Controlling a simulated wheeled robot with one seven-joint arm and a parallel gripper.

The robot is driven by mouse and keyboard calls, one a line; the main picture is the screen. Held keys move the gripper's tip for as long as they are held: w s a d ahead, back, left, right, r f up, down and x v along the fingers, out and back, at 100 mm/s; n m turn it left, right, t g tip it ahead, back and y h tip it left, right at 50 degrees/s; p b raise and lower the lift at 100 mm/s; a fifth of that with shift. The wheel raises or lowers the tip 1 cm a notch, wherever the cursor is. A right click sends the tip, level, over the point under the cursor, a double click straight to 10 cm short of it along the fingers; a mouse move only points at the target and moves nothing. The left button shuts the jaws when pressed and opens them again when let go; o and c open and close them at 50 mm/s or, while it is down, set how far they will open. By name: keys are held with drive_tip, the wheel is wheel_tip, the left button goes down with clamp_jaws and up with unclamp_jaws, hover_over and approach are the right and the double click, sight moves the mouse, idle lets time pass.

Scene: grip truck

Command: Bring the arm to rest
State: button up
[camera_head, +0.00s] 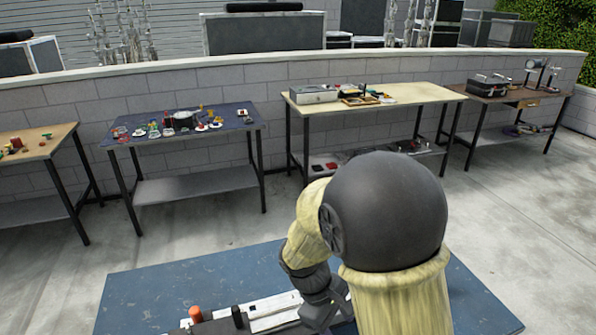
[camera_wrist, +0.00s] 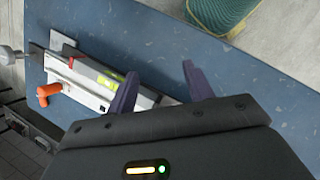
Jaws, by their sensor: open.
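My gripper (camera_wrist: 158,90) shows in the wrist view with its two dark fingers apart and nothing between them but blue tabletop and the end of a long device. It is over the blue table (camera_wrist: 150,25). In the head view my arm rises in front of the blue table (camera_head: 150,285) and hides much of it. The gripper's fingertips cannot be made out there.
A long white and grey device (camera_wrist: 95,80) with an orange handle (camera_wrist: 47,91) lies on the blue table, close to my gripper. Several workbenches (camera_head: 395,95) stand along the block wall (camera_head: 220,80). Floor between is clear.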

drive_tip(key=s+d+r+m+t+y+p, duration=0.3)
drive_tip(key=d+r+m, duration=0.4)
drive_tip(key=m, duration=0.3)
drive_tip(key=shift+s+r+m+t+y, duration=0.2)
drive_tip(key=shift+m+t+y, duration=0.15)
drive_tip(key=shift+y, duration=0.45)
idle(0.4)
